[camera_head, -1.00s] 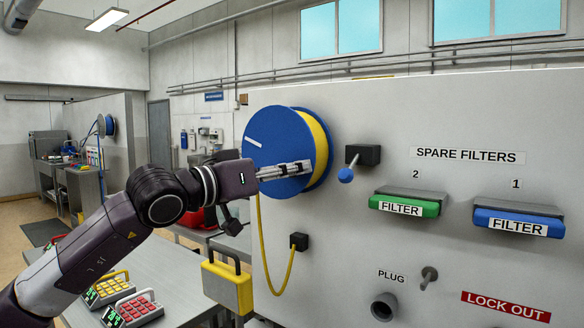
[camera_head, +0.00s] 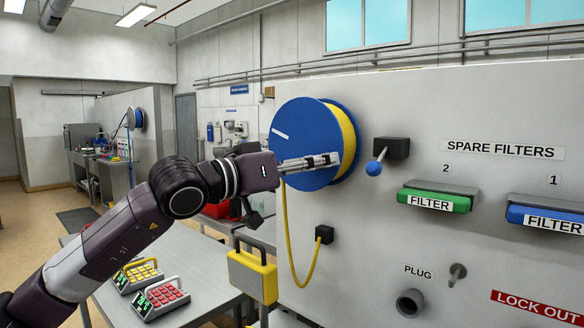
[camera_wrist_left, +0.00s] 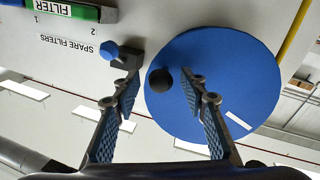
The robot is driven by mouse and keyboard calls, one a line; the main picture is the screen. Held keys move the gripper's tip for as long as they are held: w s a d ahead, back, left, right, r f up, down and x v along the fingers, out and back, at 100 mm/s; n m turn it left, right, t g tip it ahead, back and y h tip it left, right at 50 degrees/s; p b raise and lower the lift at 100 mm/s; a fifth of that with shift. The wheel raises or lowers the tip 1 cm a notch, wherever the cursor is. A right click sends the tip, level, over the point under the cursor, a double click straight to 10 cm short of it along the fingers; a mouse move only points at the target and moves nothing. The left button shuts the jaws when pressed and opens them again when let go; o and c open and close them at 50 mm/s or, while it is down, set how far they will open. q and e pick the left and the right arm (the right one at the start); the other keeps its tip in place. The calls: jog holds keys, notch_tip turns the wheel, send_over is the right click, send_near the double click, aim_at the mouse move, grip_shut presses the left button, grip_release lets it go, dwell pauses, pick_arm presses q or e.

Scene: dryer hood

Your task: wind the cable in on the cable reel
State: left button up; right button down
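The cable reel (camera_head: 305,115) is a blue disc with a white stripe, mounted on the grey panel. Yellow cable (camera_head: 347,125) is wound behind the disc and hangs in a slack loop to a black box (camera_head: 324,234) on the panel. My left gripper (camera_head: 332,160) is in front of the disc's lower right part. In the left wrist view its fingers (camera_wrist_left: 160,84) are open. A black round knob (camera_wrist_left: 160,80) on the reel's face (camera_wrist_left: 225,70) shows between the fingertips, nearer the right one; contact cannot be told. My right gripper is not in view.
A blue-knobbed lever (camera_head: 375,168) on a black block sits right of the reel. Green (camera_head: 437,197) and blue (camera_head: 545,215) filters, a peg (camera_head: 457,272) and a plug socket (camera_head: 410,302) are on the panel. A yellow padlock (camera_head: 252,275) and a table (camera_head: 205,265) with keypads are below.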

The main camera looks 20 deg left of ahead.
pick_arm(q)
jog(key=v, duration=1)
jog(key=shift+s+a, duration=0.2)
jog(key=shift+s, duration=0.15)
jog(key=shift+c, duration=0.7)
